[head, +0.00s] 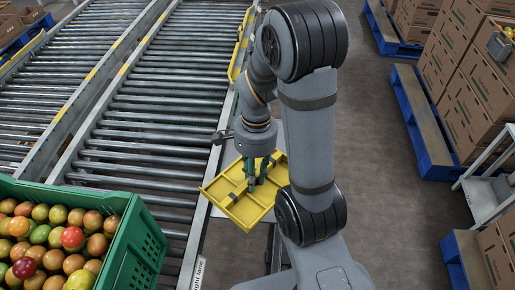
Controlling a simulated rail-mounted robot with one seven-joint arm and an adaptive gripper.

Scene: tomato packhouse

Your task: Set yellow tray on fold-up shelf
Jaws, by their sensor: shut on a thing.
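The yellow tray (243,214) is a shallow, divided tray beside the right edge of the roller conveyor in the head view. My gripper (257,180) points down into it, its green fingers shut on an inner part of the tray, probably a divider. A small dark item lies in a left compartment. A pale grey flat panel (229,158), which looks like the fold-up shelf, shows behind and left of the tray at the conveyor's side. The tray covers most of it. I cannot tell whether the tray touches the panel.
A green crate of tomatoes (144,248) stands at the lower left on the conveyor (150,120). A yellow frame (240,45) is on the conveyor's far side edge. Cartons (465,90) on blue pallets (425,130) stand at right. The floor (375,160) between is clear.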

